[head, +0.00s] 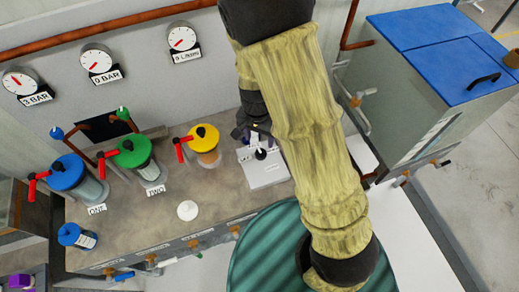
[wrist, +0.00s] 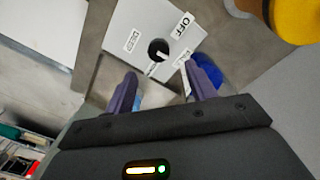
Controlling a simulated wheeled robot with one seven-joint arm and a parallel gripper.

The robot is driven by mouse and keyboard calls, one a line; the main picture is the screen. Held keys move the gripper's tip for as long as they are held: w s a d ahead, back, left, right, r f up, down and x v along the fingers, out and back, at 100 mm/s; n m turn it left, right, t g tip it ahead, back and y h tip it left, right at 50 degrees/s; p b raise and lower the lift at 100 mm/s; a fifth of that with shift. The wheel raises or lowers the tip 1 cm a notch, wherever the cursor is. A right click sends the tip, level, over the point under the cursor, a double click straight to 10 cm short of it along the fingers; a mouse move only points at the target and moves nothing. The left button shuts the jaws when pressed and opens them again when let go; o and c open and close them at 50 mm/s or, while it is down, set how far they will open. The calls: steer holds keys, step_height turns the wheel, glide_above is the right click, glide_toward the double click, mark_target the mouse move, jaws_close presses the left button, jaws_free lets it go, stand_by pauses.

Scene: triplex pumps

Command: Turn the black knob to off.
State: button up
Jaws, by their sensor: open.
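The black knob (wrist: 157,48) is a small round dial on a pale square plate (wrist: 172,18). An "OFF" label (wrist: 182,24) sits up and to its right, with smaller labels to its left and below. A pale mark shows on the knob, but I cannot surely tell which label it points to. In the head view the knob (head: 260,154) is on the bench, partly beside my arm. My gripper (wrist: 160,72) is open and empty, with its purple fingers apart and the knob just past the gap between them. In the head view my gripper (head: 252,131) is close above the plate.
Yellow (head: 204,139), green (head: 133,151) and blue (head: 69,172) capped cylinders with red handles stand left of the plate. A white round piece (head: 187,210) lies in front. Gauges hang on the wall. A blue-lidded tank (head: 440,65) stands right.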

mark_target(260, 152)
steer(key=f, duration=0.7)
steer(key=shift+s+d+f, duration=0.2)
steer(key=shift+s+f, duration=0.05)
steer(key=shift+w, duration=0.1)
steer(key=c, duration=1)
